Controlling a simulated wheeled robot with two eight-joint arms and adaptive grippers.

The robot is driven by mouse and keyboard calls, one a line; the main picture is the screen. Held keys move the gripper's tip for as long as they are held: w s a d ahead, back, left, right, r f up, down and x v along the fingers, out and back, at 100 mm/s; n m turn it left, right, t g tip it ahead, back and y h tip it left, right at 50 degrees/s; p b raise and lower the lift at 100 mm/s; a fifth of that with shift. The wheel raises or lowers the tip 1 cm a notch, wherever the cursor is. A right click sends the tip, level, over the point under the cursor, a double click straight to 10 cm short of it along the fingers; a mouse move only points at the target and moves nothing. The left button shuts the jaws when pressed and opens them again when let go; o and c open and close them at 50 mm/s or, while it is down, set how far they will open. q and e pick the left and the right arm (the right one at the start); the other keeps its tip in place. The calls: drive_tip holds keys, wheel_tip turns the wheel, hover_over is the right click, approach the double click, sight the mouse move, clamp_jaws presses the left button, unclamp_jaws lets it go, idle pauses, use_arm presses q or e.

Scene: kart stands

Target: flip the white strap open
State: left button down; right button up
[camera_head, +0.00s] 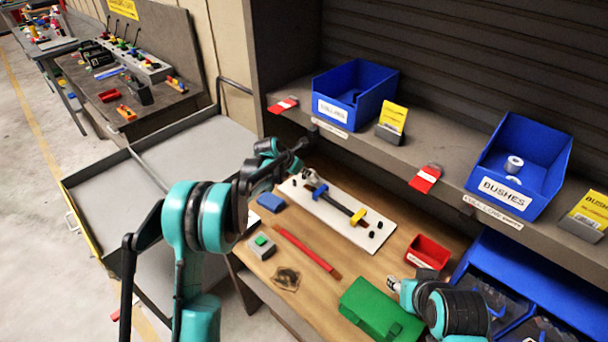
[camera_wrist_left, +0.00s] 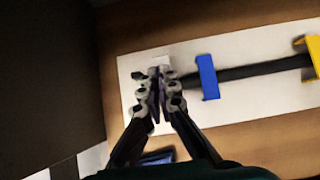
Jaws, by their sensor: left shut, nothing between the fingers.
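A white board (camera_head: 340,226) lies on the wooden bench. It carries a dark rod (camera_head: 337,205) with a blue clamp (camera_head: 320,191) and a yellow clamp (camera_head: 358,216); both also show in the wrist view. A small pale piece, perhaps the white strap (camera_wrist_left: 152,58), shows just beyond my left fingertips, partly hidden by them; whether it is folded or open I cannot tell. My left gripper (camera_wrist_left: 158,75) is shut and empty above the rod's left end; contact is unclear. My right gripper (camera_head: 393,285) is near the green case, its jaw opening unclear.
On the bench are a blue block (camera_head: 271,202), a grey box with a green button (camera_head: 262,246), a red bar (camera_head: 306,251), a green case (camera_head: 380,309) and a red bin (camera_head: 428,251). Blue bins (camera_head: 341,109) stand on the shelf above.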

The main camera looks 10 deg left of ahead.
use_arm(q)
drive_tip(key=shift+s+r+p, duration=0.1)
drive_tip(key=shift+r+p, duration=0.35)
drive_tip(key=shift+r, duration=0.4)
drive_tip(key=shift+a, duration=0.1)
drive_tip(key=v, duration=1.1)
drive_tip(key=shift+s+r, duration=0.2)
drive_tip(key=shift+r, duration=0.15)
drive_tip(key=shift+a, duration=0.15)
